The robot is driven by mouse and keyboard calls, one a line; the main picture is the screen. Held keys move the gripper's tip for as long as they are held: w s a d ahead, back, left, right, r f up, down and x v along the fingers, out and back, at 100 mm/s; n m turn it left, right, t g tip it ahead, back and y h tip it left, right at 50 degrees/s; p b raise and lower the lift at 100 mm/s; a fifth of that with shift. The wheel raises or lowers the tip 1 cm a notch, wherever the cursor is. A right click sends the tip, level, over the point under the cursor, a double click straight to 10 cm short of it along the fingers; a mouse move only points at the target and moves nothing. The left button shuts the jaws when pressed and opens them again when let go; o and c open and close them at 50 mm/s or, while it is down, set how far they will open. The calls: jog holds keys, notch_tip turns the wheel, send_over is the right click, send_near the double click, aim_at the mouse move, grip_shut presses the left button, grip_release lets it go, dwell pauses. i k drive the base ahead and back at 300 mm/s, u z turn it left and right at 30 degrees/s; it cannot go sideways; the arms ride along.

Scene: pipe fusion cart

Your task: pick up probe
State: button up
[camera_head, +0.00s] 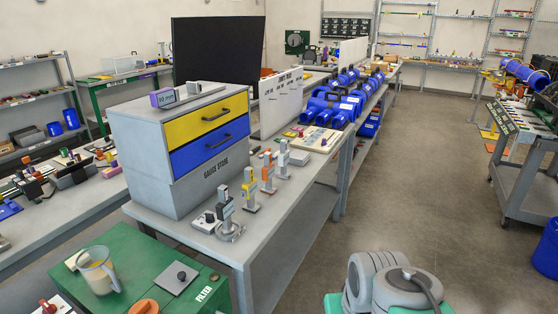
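I cannot tell for certain which thing is the probe. Several small upright instruments stand at the front of the grey bench (272,238), beside the cabinet. They are a grey one (225,205) at the front, a yellow and grey one (249,190), an orange and grey one (268,177) and a grey and white one (283,160). A small pale block with a black knob (206,220) sits left of the grey one. My gripper does not show. Grey and green rounded parts at the bottom right look like my own arm.
A grey cabinet labelled GAUGE STORE (146,150) has a yellow drawer (195,122) and a blue drawer (195,150), both shut. A green box labelled FILTER (205,275) carries a clear jug (98,268). A tool cart (524,185) stands right. The floor between is clear.

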aim_at(224, 209)
jog(key=z, duration=0.5)
jog(key=i, duration=2.8)
jog(key=u, duration=5.15)
jog(key=i, duration=0.55)
jog(key=u, duration=0.05)
